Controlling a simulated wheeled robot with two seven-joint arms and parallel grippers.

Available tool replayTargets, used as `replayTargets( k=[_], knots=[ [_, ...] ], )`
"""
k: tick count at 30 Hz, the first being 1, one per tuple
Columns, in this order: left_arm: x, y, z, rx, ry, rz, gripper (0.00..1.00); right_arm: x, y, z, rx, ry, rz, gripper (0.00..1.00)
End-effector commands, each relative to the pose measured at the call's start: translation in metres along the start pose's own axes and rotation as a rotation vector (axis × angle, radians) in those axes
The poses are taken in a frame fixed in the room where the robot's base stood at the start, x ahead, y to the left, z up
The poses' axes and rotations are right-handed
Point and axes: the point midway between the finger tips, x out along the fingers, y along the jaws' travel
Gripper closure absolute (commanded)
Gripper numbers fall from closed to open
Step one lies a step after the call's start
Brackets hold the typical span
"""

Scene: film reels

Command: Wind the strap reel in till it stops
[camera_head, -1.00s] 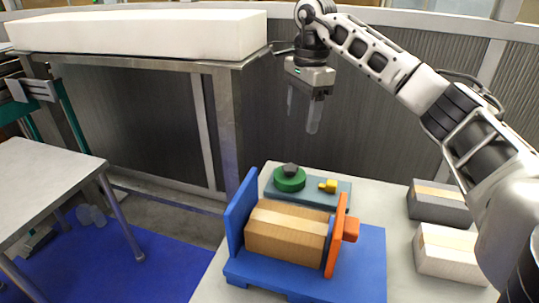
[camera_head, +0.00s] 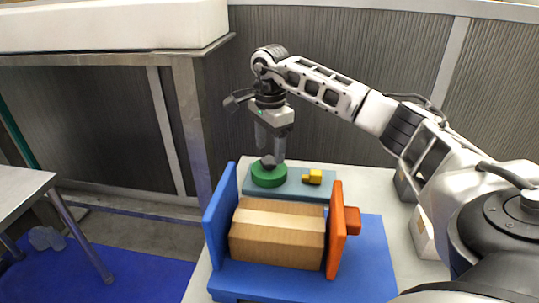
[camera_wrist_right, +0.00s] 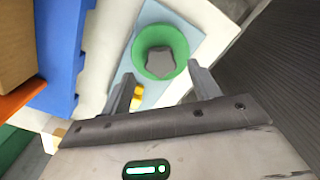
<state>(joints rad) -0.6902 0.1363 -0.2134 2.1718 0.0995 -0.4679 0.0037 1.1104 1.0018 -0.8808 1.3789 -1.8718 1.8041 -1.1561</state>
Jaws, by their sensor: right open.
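The strap reel is a green disc (camera_head: 269,178) with a dark grey lobed knob (camera_head: 267,161) on top. It sits at the left end of a blue-grey base plate (camera_head: 290,190), with a yellow piece (camera_head: 313,177) at the right end. In the right wrist view the green disc (camera_wrist_right: 149,37) and grey knob (camera_wrist_right: 160,63) lie just beyond the fingertips. My right gripper (camera_head: 271,153) points down over the knob, open, its fingers (camera_wrist_right: 162,72) spread apart with nothing between them. Whether a finger touches the knob I cannot tell. My left gripper is out of view.
In front of the reel stands a blue cradle (camera_head: 222,215) holding a brown carton (camera_head: 275,250), with an orange plate (camera_head: 337,235) and orange knob at its right. Blocks at the right are partly hidden by my arm. A metal bench (camera_head: 185,65) stands behind left.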

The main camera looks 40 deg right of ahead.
Motion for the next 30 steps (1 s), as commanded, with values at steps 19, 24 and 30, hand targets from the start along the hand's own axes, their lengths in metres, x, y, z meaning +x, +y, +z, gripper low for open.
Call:
replayTargets(
  k=[19, 24, 30],
  knots=[
    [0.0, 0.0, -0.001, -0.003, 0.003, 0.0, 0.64, 0.027, 0.0, 0.0, -0.001, 0.0, 0.0, 0.61],
    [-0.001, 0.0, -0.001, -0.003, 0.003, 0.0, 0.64, 0.027, 0.0, 0.0, -0.001, 0.0, 0.0, 0.83],
    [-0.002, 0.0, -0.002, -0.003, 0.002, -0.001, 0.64, 0.026, 0.0, 0.0, 0.016, 0.0, 0.001, 0.83]
  ],
)
